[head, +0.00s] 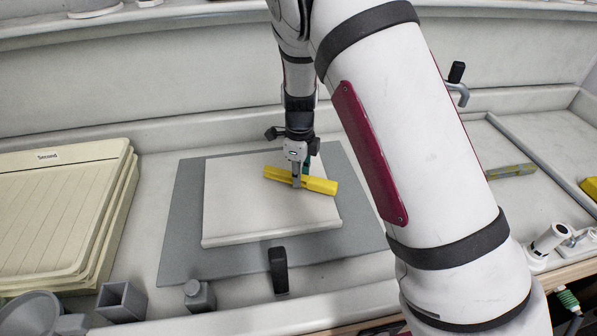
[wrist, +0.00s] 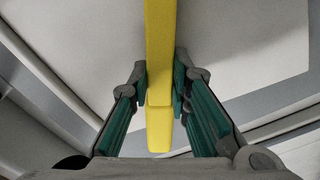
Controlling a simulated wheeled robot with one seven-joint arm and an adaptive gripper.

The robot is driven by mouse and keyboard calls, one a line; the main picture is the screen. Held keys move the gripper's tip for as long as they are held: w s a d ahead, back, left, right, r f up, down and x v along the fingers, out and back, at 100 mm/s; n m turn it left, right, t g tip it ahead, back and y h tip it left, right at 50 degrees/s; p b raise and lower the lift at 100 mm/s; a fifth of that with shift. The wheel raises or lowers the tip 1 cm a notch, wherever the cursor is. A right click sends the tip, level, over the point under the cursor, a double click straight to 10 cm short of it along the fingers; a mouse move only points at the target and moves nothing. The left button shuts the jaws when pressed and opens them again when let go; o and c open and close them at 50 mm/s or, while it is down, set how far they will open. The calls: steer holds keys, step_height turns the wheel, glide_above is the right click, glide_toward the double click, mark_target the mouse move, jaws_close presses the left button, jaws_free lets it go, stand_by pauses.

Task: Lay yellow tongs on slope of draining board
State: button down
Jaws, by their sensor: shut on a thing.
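The yellow tongs (head: 322,186) are a long yellow bar, lying across the fingers of my gripper (head: 299,180). My gripper points down and is shut on them near their middle. In the wrist view the tongs (wrist: 160,50) run up the picture between the two green-padded fingers. They are over a pale flat slab (head: 240,215) on a grey sheet (head: 180,230). I cannot tell whether they touch the slab. I cannot tell for sure whether this slab is the draining board; its slope is hard to judge.
Cream ribbed trays (head: 55,210) are stacked at the left. A black upright handle (head: 279,270), a grey square cup (head: 122,302) and a grey bottle (head: 199,296) stand along the front. A greenish-yellow stick (head: 511,171) lies at the right, beyond my arm.

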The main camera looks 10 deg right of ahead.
stand_by(0.4)
steer(key=c, duration=1.4)
jaws_free()
step_height(320, 180, up, 12)
steer(key=shift+f, duration=0.1)
